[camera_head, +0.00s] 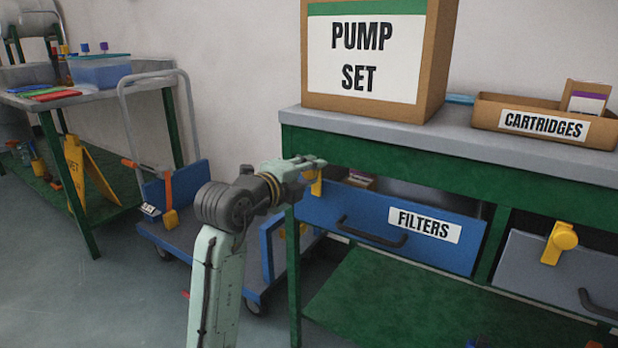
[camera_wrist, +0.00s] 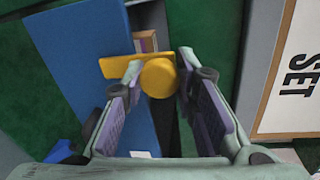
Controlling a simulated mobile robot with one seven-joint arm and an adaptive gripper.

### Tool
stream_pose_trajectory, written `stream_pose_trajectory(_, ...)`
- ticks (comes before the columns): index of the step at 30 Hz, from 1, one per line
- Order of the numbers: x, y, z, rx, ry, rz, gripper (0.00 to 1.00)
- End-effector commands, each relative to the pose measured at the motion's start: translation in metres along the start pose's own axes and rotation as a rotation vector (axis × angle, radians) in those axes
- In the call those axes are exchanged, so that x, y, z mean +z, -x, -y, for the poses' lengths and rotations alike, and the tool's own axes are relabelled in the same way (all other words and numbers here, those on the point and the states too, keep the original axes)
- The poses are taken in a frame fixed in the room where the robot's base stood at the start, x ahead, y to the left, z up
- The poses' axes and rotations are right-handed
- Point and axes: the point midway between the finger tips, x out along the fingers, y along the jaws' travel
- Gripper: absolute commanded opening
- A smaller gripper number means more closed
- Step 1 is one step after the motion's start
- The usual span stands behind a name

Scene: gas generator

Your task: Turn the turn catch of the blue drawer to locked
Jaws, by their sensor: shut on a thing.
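The blue drawer (camera_head: 365,218) with a FILTERS label and dark handle sits under the green bench edge. Its front also fills the left of the wrist view (camera_wrist: 75,50). The yellow turn catch (camera_head: 316,186) is at the drawer's upper left, partly hidden by my gripper (camera_head: 312,165). In the wrist view my gripper (camera_wrist: 157,80) has its two fingers on either side of the catch's round knob (camera_wrist: 158,78), shut on it. The catch's flat bar (camera_wrist: 120,66) points left there, towards the blue front, and downwards in the head view.
A gap above the blue front shows contents inside. To the right is a grey drawer (camera_head: 540,272) with its own yellow catch (camera_head: 560,241). A PUMP SET box (camera_head: 440,60) and a CARTRIDGES tray (camera_head: 485,110) stand on the bench. A blue trolley (camera_head: 200,240) stands left.

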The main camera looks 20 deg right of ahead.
Motion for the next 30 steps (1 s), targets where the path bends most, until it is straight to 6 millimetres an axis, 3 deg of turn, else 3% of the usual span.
stream_pose_trajectory(15, -0.0012, -0.0012, -0.0016, 0.004, -0.019, 0.000, 0.00)
stream_pose_trajectory(16, -0.0011, -0.0012, -0.0016, 0.004, -0.019, 0.000, 0.28)
stream_pose_trajectory(24, -0.0008, -0.0008, -0.0008, 0.002, -0.017, 0.001, 0.46)
stream_pose_trajectory(30, -0.0003, -0.0004, -0.0003, 0.001, -0.017, 0.002, 0.47)
